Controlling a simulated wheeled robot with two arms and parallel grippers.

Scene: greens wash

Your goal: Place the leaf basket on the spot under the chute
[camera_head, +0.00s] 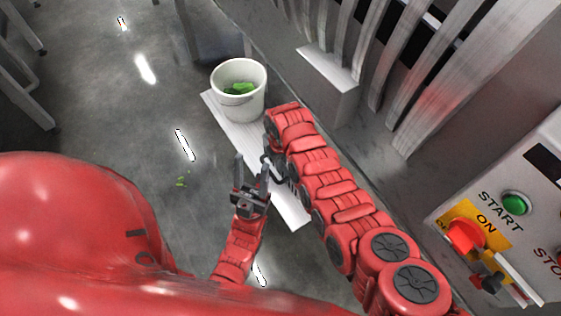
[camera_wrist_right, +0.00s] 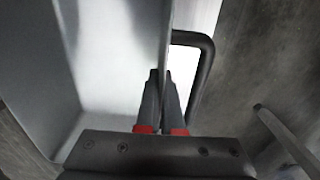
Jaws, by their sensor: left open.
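A white round bucket (camera_head: 239,97) holds green leaves (camera_head: 240,88) and stands upright at the far end of a pale narrow board; I cannot tell whether it is the leaf basket. My left gripper (camera_head: 251,172) is open and empty in front of the bucket, over the board's left edge. In the right wrist view, the right fingers (camera_wrist_right: 161,75) are close together at the edge of a pale smooth wall (camera_wrist_right: 105,60), beside a dark looped handle (camera_wrist_right: 208,60). Whether they pinch the edge is unclear. No chute spot is identifiable.
The pale board (camera_head: 292,208) runs under my right arm. Grey machinery with metal slats (camera_head: 345,40) stands along the right. A control panel with a green START button (camera_head: 515,203) and red knob (camera_head: 464,236) is at lower right.

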